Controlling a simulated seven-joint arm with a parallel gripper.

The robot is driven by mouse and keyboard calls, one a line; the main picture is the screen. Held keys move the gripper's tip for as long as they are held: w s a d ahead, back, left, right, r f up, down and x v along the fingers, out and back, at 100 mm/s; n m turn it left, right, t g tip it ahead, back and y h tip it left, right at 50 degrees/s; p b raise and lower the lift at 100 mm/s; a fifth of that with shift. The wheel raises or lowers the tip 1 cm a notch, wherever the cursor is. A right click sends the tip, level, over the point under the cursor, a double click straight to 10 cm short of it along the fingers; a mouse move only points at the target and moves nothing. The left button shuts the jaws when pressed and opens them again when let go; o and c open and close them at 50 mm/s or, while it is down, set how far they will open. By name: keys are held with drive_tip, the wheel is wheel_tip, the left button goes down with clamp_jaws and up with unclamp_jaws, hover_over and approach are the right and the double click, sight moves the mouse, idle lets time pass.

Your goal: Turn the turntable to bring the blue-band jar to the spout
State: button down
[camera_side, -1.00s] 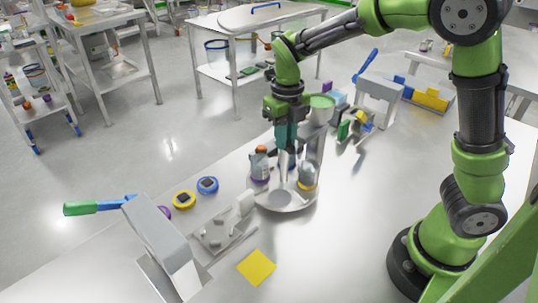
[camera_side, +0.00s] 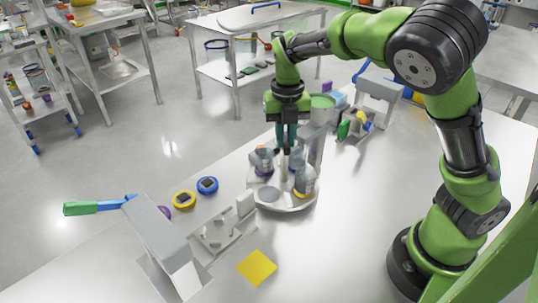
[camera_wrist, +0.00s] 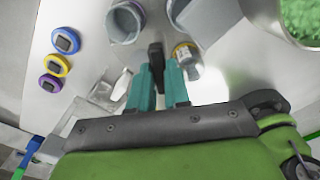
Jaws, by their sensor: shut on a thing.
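The round pale turntable (camera_side: 285,207) carries several clear jars. A purple-band jar (camera_side: 263,166) stands at its left and a yellow-band jar (camera_side: 304,182) at its front right, also in the wrist view (camera_wrist: 187,62). Another jar (camera_side: 297,157) stands behind; it looks bluish, but I cannot make out its band. An empty round seat shows at the turntable's front left. My gripper (camera_wrist: 161,75) is shut on a dark upright handle (camera_wrist: 156,52) over the turntable; in the side view the grip is partly hidden. A hopper of green granules (camera_wrist: 303,18) stands behind; its spout is not clearly visible.
A yellow square (camera_side: 257,267) lies on the bench in front. A pale tray with small parts (camera_side: 222,234), a grey stand (camera_side: 160,240) and blue (camera_side: 207,185) and yellow (camera_side: 184,199) round devices are to the left. The bench right of the turntable is clear.

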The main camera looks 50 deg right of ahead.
drive_tip(key=shift+m, duration=0.7)
drive_tip(key=c, duration=1.1)
unclamp_jaws()
